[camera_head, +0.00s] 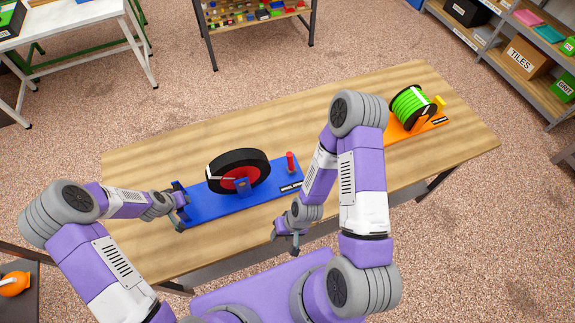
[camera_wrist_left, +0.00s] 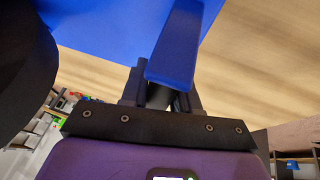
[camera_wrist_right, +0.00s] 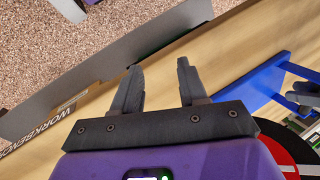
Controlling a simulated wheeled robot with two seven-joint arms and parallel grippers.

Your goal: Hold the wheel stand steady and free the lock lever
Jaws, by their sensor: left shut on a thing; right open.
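The wheel stand has a blue base (camera_head: 207,207) on the workbench and carries a black wheel (camera_head: 248,159) with a red hub. An upright red lever (camera_head: 291,163) stands at its right end, by a label. My left gripper (camera_head: 180,199) is at the left end of the base. In the left wrist view its fingers (camera_wrist_left: 162,88) are shut on a blue handle (camera_wrist_left: 178,42). My right gripper (camera_head: 293,245) is open and empty at the bench's front edge, apart from the stand. The right wrist view shows its spread fingers (camera_wrist_right: 161,80) and part of the stand (camera_wrist_right: 262,82).
The wooden workbench (camera_head: 140,163) has bare room behind and in front of the stand. An orange stand with a green reel (camera_head: 412,106) is at the bench's right end, partly behind my right arm. Shelves (camera_head: 495,45) stand beyond, at the upper right.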

